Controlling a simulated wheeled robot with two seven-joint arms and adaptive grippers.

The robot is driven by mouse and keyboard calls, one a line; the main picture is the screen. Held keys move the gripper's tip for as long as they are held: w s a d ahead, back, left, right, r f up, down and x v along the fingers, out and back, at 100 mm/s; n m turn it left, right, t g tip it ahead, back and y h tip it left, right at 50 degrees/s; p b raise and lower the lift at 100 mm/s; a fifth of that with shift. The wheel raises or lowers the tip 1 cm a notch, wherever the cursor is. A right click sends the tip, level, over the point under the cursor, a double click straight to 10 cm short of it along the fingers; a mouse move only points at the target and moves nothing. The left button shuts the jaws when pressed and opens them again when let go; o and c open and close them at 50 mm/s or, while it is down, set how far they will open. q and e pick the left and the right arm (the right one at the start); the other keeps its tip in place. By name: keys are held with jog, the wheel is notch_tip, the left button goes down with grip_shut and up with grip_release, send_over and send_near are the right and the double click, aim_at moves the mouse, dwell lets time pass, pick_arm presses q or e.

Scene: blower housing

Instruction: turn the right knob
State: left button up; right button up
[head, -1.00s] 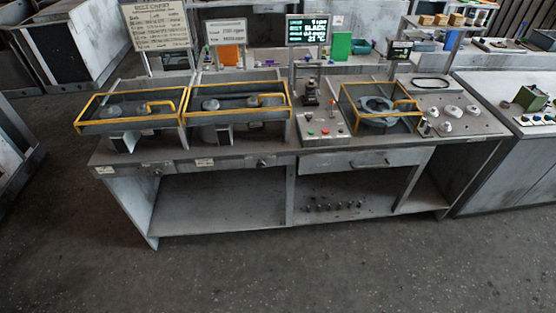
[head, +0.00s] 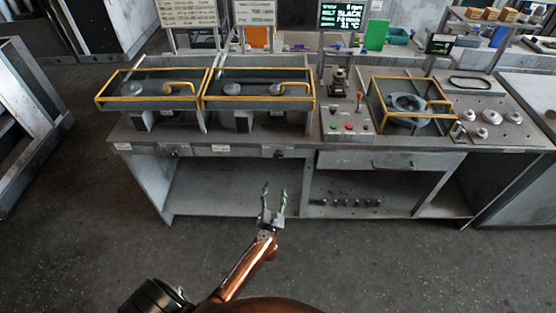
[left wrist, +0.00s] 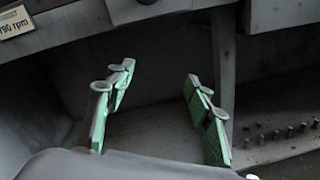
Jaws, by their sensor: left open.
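The right knob (head: 279,154) is a small dark knob on the front edge strip of the bench, below the right yellow-framed unit. In the left wrist view a dark round part at the top edge (left wrist: 147,2) looks like this knob, mostly cut off. The left knob (head: 175,153) sits farther left on the same strip. My left gripper (head: 275,190) is open and empty, below and in front of the right knob, apart from it. Its green-padded fingers show spread in the left wrist view (left wrist: 158,82). My right gripper is not in view.
The bench has an open lower shelf (head: 235,188) with several small pegs (head: 345,202) at right. A drawer (head: 390,160) is right of the knob. Yellow-framed guards (head: 258,103), a button panel (head: 348,115) and signs stand above. The floor in front is clear.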

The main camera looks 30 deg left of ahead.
aim_at(278, 158)
pick_arm(q)
notch_tip(278, 158, up, 9)
jog(key=w+n+y, duration=0.1)
jog(key=w+n, duration=0.1)
jog(key=n, duration=0.5)
jog(key=shift+n, duration=0.4)
jog(key=x, duration=0.4)
jog(key=b+x, duration=0.1)
jog(key=x, duration=0.1)
jog(key=shift+w+r, duration=0.1)
jog(key=shift+r, duration=0.25)
jog(key=shift+w+a, duration=0.4)
jog(key=shift+w, duration=0.3)
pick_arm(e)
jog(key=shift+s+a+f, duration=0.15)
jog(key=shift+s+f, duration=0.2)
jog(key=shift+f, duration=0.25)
pick_arm(q)
jog(key=c, duration=1)
jog(key=shift+c, duration=0.8)
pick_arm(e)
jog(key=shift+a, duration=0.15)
